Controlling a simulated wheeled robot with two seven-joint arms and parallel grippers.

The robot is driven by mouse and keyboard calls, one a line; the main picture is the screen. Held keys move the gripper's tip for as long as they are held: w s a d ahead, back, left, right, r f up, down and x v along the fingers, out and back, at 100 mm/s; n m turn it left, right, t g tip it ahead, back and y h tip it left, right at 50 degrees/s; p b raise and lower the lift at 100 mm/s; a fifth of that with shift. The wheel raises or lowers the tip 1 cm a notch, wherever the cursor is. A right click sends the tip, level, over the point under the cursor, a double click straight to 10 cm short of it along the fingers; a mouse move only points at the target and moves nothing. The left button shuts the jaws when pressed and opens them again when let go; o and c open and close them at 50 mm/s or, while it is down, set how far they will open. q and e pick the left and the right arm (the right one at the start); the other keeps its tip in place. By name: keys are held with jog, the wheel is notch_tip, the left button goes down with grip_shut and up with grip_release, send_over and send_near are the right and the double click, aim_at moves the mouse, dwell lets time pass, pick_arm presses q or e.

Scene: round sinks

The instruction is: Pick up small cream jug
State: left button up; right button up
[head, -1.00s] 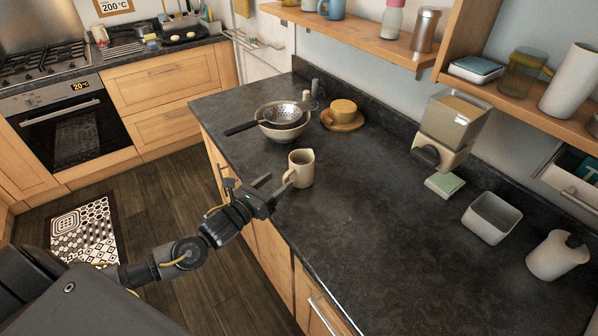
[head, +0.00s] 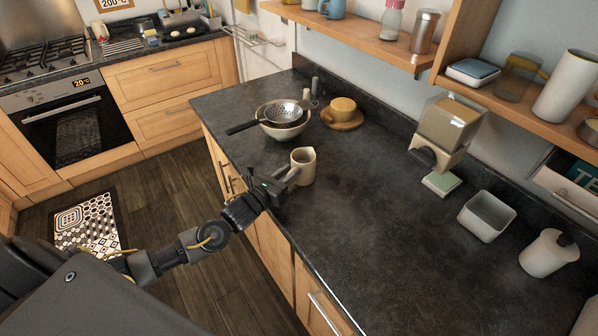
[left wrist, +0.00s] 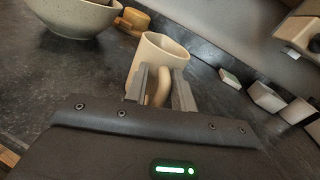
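The small cream jug (head: 305,165) stands upright on the dark counter near its front edge. Its handle points toward my left gripper (head: 290,178). In the left wrist view the jug (left wrist: 160,55) is straight ahead, and its handle lies between the two fingers of my left gripper (left wrist: 161,90). The jug's base is partly hidden behind the fingers in the wrist view. My right gripper is not in view.
A bowl (head: 283,131) with a metal colander (head: 284,112) stands behind the jug on the left. A dispenser (head: 441,130), a square pot (head: 486,217) and a white canister (head: 547,254) stand right. Counter between is clear.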

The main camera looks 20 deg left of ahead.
pick_arm(q)
jog(key=c, duration=0.5)
grip_shut()
jog(key=shift+r, duration=0.1)
jog(key=shift+r, duration=1.1)
jog(key=s+d+r+b, duration=0.1)
jog(key=s+d+r, duration=0.1)
jog(key=s+r, duration=0.8)
jog(key=shift+s+r, duration=0.35)
jog(key=shift+s, duration=1.5)
